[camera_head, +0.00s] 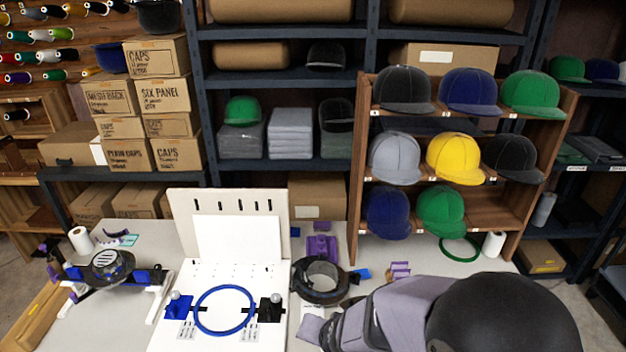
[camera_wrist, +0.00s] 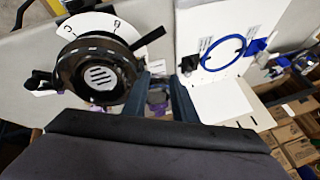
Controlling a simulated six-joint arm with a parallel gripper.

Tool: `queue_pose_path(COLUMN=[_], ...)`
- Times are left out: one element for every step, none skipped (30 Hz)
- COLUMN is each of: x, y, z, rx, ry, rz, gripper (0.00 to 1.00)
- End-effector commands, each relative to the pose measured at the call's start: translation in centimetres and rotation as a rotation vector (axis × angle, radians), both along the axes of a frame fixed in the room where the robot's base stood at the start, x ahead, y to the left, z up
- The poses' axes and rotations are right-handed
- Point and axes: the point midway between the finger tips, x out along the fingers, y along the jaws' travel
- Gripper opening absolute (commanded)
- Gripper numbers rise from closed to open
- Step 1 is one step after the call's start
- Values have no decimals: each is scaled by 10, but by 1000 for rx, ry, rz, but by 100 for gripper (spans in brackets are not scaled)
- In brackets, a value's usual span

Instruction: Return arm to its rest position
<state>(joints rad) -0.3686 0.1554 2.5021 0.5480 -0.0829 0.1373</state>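My arm (camera_head: 395,310) reaches in from the lower right in the head view, low over the table beside the dark round cap fixture. My gripper (camera_wrist: 160,80) shows in the wrist view as two dark fingers with a gap between them. I see nothing held in the gap. A purple piece shows behind the fingers. In the head view the fingers are hard to make out. The round dark fixture (camera_head: 320,281) stands close to my arm. In the wrist view this fixture (camera_wrist: 97,72), with a striped mark, is left of the fingers.
A white board with a blue hoop (camera_head: 225,310) lies left of my arm. Another cap holder (camera_head: 113,267) stands at the left. A purple part (camera_head: 322,247) is behind the fixture. A wooden cap rack (camera_head: 520,240) stands behind, with a green ring (camera_head: 460,249) at its base.

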Motion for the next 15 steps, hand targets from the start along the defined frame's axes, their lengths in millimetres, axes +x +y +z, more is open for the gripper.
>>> queue_pose_path(x=[-11,-19,-31,-41,-51,-63,-73,-81,-92,-100,-108,-116,-122,-127,-133], y=[-13,-20,-30,-38,-46,-57,-66,-74,-84,-91,-98,-106,-111,-116,-121], z=[-3,-4,-5,-6,-6,-7,-7,-7,-7,-6,-6,-5,-4,-4,-3], rx=[-15,-29,-48,-64,-81,-103,-120,-137,-156,-171,-185,-200,-210,-218,-228], ry=[47,81,125,159,193,236,268,297,334,361,386,413,433,449,468], rz=[40,71,110,137,162,192,212,230,249,263,274,288,295,301,308], gripper=[25,25,25,25,25,25,25,25,25,25,25,25,25,25,25])
